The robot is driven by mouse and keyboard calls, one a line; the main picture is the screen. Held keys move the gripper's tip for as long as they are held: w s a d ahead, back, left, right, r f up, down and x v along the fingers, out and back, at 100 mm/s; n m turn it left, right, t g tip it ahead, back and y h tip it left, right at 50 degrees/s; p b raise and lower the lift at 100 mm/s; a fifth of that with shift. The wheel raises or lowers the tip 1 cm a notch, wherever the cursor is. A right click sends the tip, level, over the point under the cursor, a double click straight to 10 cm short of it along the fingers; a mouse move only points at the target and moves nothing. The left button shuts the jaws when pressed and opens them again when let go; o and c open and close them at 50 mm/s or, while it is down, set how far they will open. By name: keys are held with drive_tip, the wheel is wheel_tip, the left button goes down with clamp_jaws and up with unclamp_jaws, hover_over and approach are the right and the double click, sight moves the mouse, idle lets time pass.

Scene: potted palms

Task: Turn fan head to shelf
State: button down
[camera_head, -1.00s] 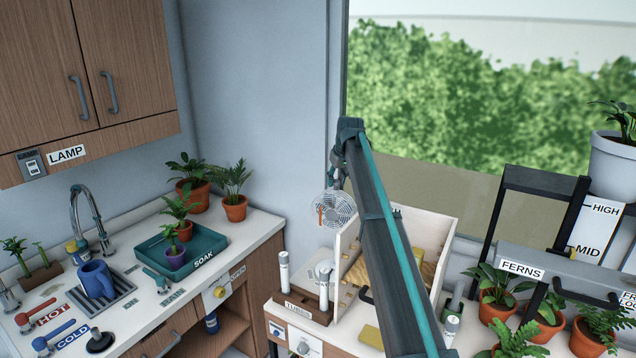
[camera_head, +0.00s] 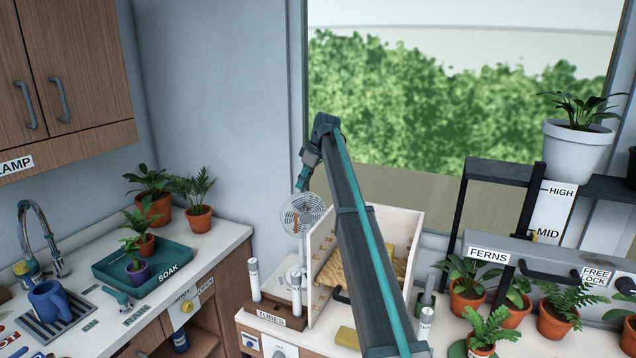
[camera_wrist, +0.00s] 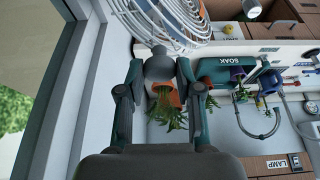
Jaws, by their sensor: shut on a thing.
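The fan head (camera_head: 302,214) is a round white wire cage with an orange strip, near the window's left edge in the head view. Its cage (camera_wrist: 170,22) fills the top of the wrist view. My gripper (camera_head: 302,184) is just above the cage in the head view, small and partly behind my arm. In the wrist view my gripper (camera_wrist: 160,72) has its two fingers on either side of a grey rounded knob (camera_wrist: 157,66) beside the cage, shut on it.
A wooden box (camera_head: 404,222) stands below and right of the fan, beside a tube rack (camera_head: 262,316). Potted ferns (camera_head: 470,280) line the right counter. A teal soak tray (camera_head: 112,268) and a sink tap (camera_head: 38,235) are at the left. My arm crosses the middle.

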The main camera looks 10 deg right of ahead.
idle(0.3)
drive_tip(key=c, duration=0.8)
unclamp_jaws()
drive_tip(key=shift+r, duration=0.15)
drive_tip(key=v, duration=1.1)
drive_tip(key=shift+s+d+r, duration=0.1)
drive_tip(key=shift+d+r, duration=0.15)
drive_tip(key=shift+r, duration=0.1)
drive_tip(key=shift+f, duration=0.1)
